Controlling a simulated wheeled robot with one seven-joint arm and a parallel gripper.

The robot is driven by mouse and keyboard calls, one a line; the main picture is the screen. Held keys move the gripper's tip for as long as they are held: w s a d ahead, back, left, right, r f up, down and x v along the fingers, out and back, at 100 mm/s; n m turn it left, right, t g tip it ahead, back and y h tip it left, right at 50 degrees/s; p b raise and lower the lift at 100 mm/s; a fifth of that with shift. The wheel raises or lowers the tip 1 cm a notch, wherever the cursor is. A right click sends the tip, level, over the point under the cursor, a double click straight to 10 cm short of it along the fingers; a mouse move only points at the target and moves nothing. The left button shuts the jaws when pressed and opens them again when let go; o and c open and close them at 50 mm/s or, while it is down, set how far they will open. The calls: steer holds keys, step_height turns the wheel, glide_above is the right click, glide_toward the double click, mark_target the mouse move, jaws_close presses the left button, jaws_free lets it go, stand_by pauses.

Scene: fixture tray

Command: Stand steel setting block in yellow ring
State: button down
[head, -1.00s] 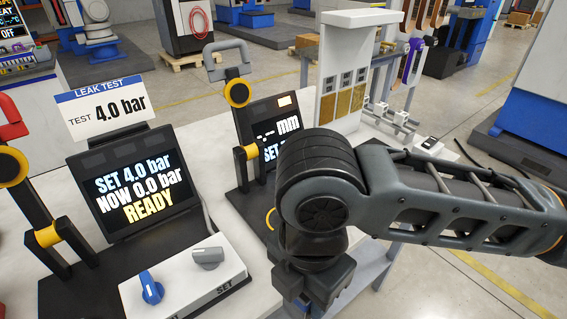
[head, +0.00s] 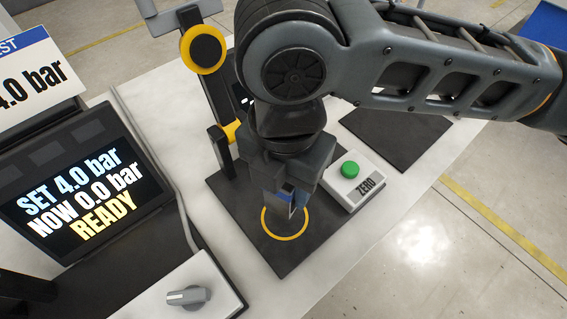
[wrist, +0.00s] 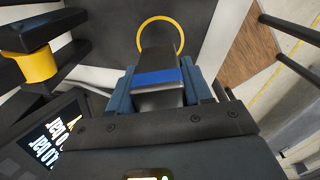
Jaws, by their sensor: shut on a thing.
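My gripper (head: 284,190) is shut on the steel setting block (wrist: 158,98), a grey block with a blue band. In the wrist view the block sits between the two blue-grey fingers; in the head view only a sliver shows. The yellow ring (head: 284,239) is a thin circle on the dark base plate, below the gripper. In the wrist view the ring (wrist: 161,18) extends beyond the block's far end, which overlaps its near part. I cannot tell whether the block touches the plate.
A box marked ZERO with a green button (head: 350,170) stands right of the ring. A stand with a black-and-yellow roller (head: 203,50) rises behind left. The leak-test screen (head: 80,195) and a grey knob (head: 188,296) are at left.

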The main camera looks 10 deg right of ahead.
steer(key=shift+f+b, duration=1.85)
steer(key=shift+f, duration=0.45)
steer(key=shift+w+d, duration=0.1)
steer(key=shift+w, duration=0.05)
steer(key=shift+f+b, duration=0.3)
steer(key=shift+f, duration=0.4)
stand_by(0.5)
steer(key=shift+c, duration=2)
jaws_free()
steer(key=shift+o, duration=0.4)
steer(key=o, duration=0.3)
